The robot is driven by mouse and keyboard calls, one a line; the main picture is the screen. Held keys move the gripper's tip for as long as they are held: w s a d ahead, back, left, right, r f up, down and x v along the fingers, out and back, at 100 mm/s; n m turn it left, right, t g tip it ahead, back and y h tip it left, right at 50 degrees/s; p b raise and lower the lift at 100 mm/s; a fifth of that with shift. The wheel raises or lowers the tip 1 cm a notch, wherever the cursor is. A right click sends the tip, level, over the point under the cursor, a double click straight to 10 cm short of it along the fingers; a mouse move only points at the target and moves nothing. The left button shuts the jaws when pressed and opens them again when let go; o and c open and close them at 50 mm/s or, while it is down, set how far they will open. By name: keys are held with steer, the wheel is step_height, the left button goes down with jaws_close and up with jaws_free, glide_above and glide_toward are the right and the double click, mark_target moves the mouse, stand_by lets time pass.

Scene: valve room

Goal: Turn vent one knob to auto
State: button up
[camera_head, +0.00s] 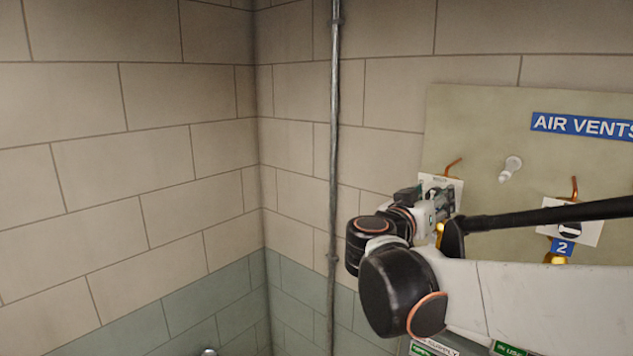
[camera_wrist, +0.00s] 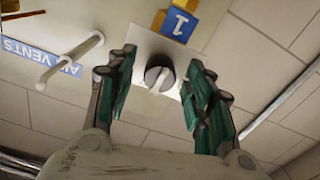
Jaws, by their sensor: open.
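The vent one knob (camera_wrist: 158,74) is a round dark knob with a light grip bar, on a white plate (camera_wrist: 140,44) beside a blue label reading 1 (camera_wrist: 178,25) in the wrist view. My gripper (camera_wrist: 160,66) is open, its two green-padded fingers on either side of the knob with gaps showing. I cannot tell how far the tips are from the plate. In the head view my gripper (camera_head: 437,200) is in front of the left white plate (camera_head: 455,184), and the vent one knob is hidden behind it.
The panel (camera_head: 480,120) bears an AIR VENTS sign (camera_head: 582,126), a protruding white peg (camera_head: 510,168) and a second knob (camera_head: 570,229) labelled 2. A vertical pipe (camera_head: 334,130) runs down the wall left of the panel. A dark bar (camera_head: 540,216) crosses in front of the panel.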

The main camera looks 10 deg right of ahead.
steer(key=shift+c, duration=0.6)
steer(key=c, duration=1)
steer(key=shift+o, duration=0.2)
steer(key=shift+n, duration=0.3)
steer(key=shift+s+n+b, duration=0.15)
steer(key=shift+n+b, duration=1.95)
steer(key=shift+n, duration=6.6)
steer(key=o, duration=1.1)
